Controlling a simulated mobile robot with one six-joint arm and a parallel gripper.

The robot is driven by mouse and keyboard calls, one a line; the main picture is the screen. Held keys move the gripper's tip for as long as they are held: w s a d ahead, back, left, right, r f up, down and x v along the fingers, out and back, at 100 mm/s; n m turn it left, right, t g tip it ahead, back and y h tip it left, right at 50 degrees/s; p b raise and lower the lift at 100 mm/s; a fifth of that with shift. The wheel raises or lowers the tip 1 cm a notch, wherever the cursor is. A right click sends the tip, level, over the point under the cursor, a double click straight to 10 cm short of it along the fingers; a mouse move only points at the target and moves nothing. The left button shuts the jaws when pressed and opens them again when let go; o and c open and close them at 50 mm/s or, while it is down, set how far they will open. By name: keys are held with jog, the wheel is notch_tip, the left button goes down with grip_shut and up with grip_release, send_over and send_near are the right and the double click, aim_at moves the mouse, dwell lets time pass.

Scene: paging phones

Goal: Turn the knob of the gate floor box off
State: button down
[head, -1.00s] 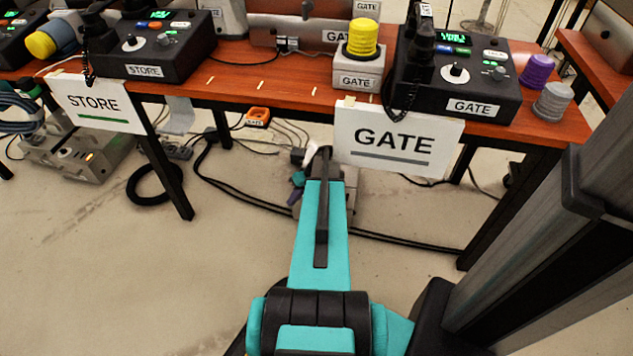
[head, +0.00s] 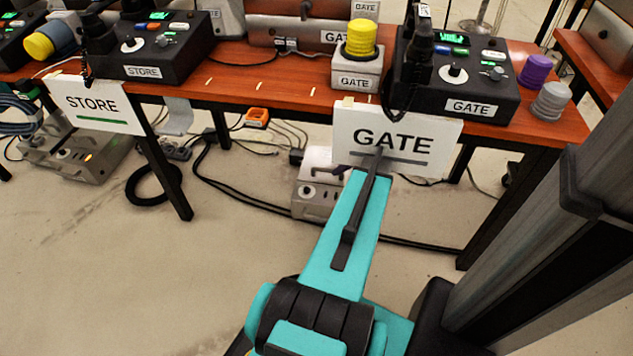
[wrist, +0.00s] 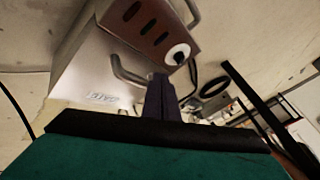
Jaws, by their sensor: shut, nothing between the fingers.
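The gate floor box (head: 318,205) is a pale grey metal box on the floor under the gate table. Its upper right part is hidden by my arm and the hanging GATE sign in the head view. In the wrist view the box (wrist: 95,72) appears tilted, with handles, a brown slotted front panel and a label. Its knob (wrist: 178,54), a dark centre in a white ring, sits at the panel's end; its setting is too small to read. My gripper (wrist: 161,80) is shut and empty, its tips appearing just below the knob in the picture, with a gap visible.
The table edge and hanging GATE sign (head: 395,140) are close above my arm. Black cables (head: 240,195) run along the floor by the box. A black table leg (head: 165,165) stands to the left. Open floor (head: 90,260) lies at the front left.

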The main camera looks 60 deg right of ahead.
aim_at(307, 190)
jog(key=b+x, duration=0.3)
jog(key=x, duration=0.7)
jog(key=shift+w+f+b, duration=0.1)
jog(key=shift+f+b, duration=0.15)
jog(key=shift+b, duration=0.15)
jog(key=shift+w+a+r, duration=0.15)
jog(key=shift+w+a, duration=0.1)
jog(key=shift+a, duration=0.25)
jog(key=shift+w+a+r+b, duration=0.1)
jog(key=shift+w+a+b, duration=0.65)
jog(key=shift+w+a, duration=0.25)
jog(key=shift+a, duration=0.1)
